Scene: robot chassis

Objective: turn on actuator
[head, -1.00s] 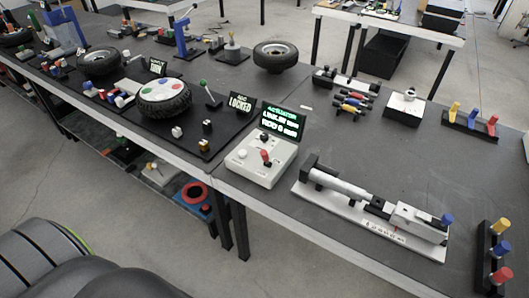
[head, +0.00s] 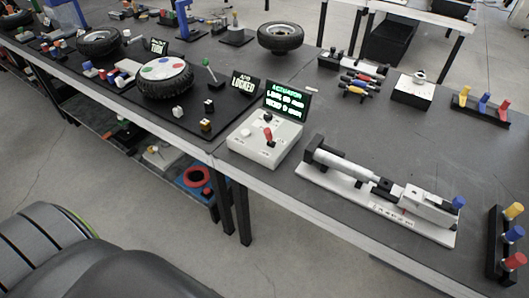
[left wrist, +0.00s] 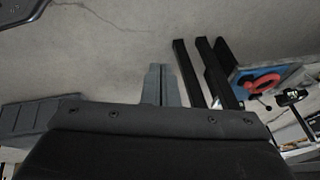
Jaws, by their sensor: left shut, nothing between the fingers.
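The actuator control box (head: 265,138) is white and stands near the front edge of the table. It has a red-tipped lever (head: 268,134), a black knob (head: 267,117) and a white button (head: 246,132). A black screen (head: 287,100) behind it shows green text headed "ACTUATOR"; the smaller lines are hard to read. The white linear actuator (head: 380,190) lies on a white base to the right of the box. My left gripper (left wrist: 161,70) shows in the left wrist view with its fingers together and empty, above the floor. Neither gripper shows in the head view.
A "LOCKED" sign (head: 243,86) and a wheel station with a tire (head: 165,77) stand left of the box. A rack of colored plugs (head: 507,245) is at the right. The table's front edge runs close before the box.

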